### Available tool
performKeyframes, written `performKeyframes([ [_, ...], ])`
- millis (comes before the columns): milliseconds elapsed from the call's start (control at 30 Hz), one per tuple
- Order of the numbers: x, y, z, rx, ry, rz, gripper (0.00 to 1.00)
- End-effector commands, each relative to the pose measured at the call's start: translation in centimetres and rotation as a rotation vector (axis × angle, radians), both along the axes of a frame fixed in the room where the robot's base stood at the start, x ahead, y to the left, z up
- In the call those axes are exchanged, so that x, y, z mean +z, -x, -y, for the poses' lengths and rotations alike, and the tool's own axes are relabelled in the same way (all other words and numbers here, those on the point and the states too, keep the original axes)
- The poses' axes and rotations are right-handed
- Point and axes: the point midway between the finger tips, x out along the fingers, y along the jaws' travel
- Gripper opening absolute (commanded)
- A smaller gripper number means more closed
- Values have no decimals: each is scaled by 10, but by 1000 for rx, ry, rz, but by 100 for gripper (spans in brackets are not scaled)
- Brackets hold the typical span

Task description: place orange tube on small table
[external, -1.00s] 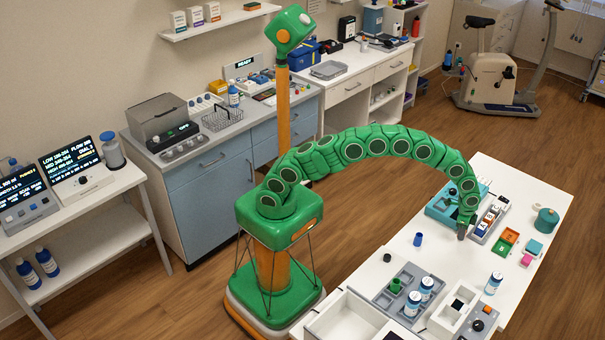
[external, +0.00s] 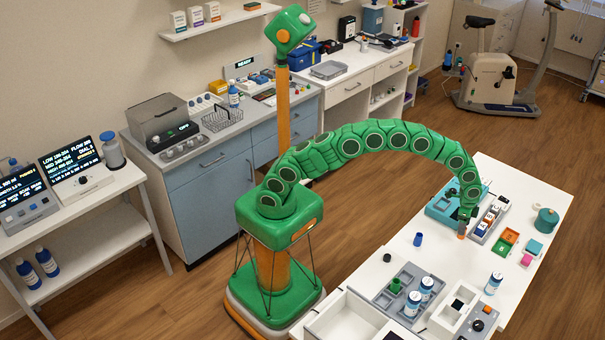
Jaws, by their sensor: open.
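My gripper (external: 464,214) hangs at the end of my green arm, over the white table (external: 440,262) at the right. It is open. A small orange upright piece (external: 461,233), which looks like the orange tube, shows just below the gripper, beside the teal device. The picture is too small to tell whether the jaws touch it or what its foot rests on. I cannot tell which surface is the small table.
On the white table are a teal device (external: 441,207), a rack of bottles (external: 490,216), a blue cup (external: 418,239), a grey tray (external: 398,281) with white-capped bottles, and a teal pot (external: 545,220). Bare tabletop lies between the blue cup and the teal device.

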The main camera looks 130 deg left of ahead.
Motion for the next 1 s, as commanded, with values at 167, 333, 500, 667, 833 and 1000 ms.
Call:
performKeyframes([
  [167,34,3,0,0,-3,5,60],
  [333,64,7,1,0,-2,3,60],
  [500,81,8,1,0,-4,4,63],
  [667,83,9,1,0,-2,2,63],
  [833,82,9,1,0,-1,1,63],
  [1000,81,9,1,-3,-2,-1,63],
])
